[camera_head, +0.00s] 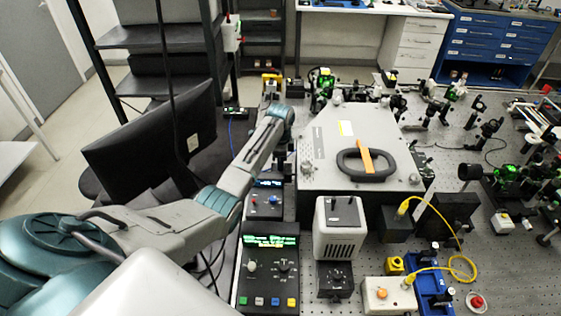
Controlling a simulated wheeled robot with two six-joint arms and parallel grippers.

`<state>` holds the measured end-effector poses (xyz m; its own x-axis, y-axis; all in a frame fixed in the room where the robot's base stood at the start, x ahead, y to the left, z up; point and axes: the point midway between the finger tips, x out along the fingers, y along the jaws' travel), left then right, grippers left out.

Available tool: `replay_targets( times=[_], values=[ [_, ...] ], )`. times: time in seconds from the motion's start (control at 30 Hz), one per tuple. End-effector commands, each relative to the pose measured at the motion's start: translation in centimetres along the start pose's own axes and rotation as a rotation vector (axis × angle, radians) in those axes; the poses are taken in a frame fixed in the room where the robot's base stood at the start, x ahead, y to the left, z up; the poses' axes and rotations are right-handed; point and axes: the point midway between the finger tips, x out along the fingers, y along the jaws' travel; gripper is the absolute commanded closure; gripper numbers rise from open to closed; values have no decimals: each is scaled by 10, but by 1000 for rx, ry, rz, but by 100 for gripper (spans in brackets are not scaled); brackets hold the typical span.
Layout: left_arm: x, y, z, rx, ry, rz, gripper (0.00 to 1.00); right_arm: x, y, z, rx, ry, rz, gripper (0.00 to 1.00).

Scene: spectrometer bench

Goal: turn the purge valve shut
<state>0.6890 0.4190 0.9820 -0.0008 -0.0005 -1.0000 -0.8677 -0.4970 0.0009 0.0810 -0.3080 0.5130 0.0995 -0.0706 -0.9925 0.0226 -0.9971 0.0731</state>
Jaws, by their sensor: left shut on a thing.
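My left arm comes in from the lower left and reaches up to the back of the bench. My left gripper (271,84) is at its far end, small in the picture, and is shut on a small yellow part (272,76), which looks like the handle of the purge valve. The valve body is mostly hidden behind the gripper and wrist, and I cannot tell the handle's angle. My right gripper is not in view.
A large grey spectrometer box (325,140) with a black loop handle (378,176) stands right of my arm. A dark monitor (150,135) stands to the left. A control box (268,265) with knobs and a yellow cable (440,215) are in front. Optics fill the right.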

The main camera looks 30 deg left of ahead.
Motion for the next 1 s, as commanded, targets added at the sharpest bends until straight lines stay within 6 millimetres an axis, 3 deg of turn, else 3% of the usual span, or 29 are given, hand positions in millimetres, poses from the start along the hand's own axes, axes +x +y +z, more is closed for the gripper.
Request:
replay_targets(
  times=[0.6,0.63,0.73,1.0],
  values=[
    [-2,-1,-1,-46,2,-4,100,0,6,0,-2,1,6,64],
    [-2,-1,-1,-46,2,-4,78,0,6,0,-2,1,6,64],
    [-2,-1,0,-45,1,-3,60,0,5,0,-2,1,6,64],
    [-1,-1,0,-45,1,-2,60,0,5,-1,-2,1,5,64]
  ],
)
